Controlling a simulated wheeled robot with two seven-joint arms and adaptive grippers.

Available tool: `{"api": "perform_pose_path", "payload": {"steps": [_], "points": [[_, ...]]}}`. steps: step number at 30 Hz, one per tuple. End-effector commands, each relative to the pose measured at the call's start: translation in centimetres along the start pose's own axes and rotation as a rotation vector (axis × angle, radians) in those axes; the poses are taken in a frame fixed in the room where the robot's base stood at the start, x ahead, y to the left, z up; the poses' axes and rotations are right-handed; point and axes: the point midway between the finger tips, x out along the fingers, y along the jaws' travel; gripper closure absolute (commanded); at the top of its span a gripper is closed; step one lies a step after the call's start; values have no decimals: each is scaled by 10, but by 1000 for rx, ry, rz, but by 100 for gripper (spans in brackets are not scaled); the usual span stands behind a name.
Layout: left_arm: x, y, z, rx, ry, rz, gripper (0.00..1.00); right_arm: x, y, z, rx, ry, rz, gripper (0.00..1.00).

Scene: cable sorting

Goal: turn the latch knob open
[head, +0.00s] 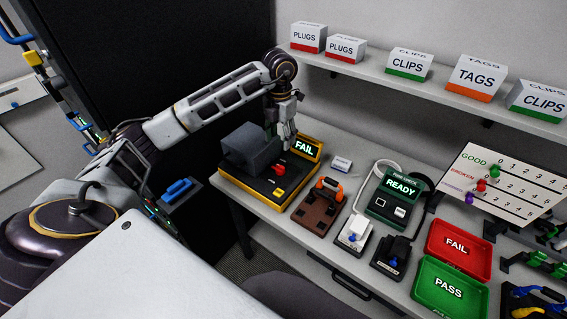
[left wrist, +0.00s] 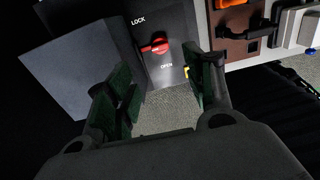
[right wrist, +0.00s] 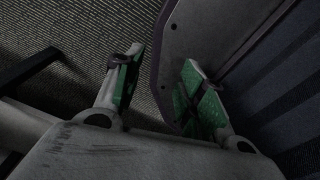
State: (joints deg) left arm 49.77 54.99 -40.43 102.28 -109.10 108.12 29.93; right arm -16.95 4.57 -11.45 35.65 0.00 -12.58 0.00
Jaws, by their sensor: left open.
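The red latch knob (head: 279,170) sits on the dark top of a yellow-edged test box (head: 263,197) with a grey block-shaped cover (head: 246,147). In the left wrist view the knob (left wrist: 155,47) lies between the printed words LOCK and OPEN; its bar lies roughly across the picture. Which word it points to I cannot tell. My left gripper (head: 282,137) points down above the box near the knob. Its fingers (left wrist: 162,80) are apart, with nothing between them, and do not touch the knob. My right gripper (right wrist: 160,82) is open and empty, away from the box.
A lit FAIL display (head: 304,149) stands at the box's back right, close to the left gripper. A brown fixture with an orange clamp (head: 327,188) is to the right. Red (head: 458,252) and green (head: 450,289) trays lie farther right. A dark panel stands behind my left arm.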

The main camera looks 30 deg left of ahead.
Motion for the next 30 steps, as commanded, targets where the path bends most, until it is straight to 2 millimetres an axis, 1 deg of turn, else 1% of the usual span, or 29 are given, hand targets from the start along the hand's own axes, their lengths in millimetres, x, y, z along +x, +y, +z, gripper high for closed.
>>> {"api": "perform_pose_path", "payload": {"steps": [10, 17, 23, 30], "points": [[0, 1, 0, -1, 1, 2, 47, 0, -2, 11, 0, -13, -2, 60], [7, 1, 0, -2, 1, 1, 47, -1, -2, 10, 0, -12, -2, 60], [24, 0, -1, -2, 3, 0, 47, -4, -1, 6, 0, -8, -1, 60], [54, 0, -1, -1, 3, 0, 47, -8, -1, 5, 0, -7, -1, 60]]}}
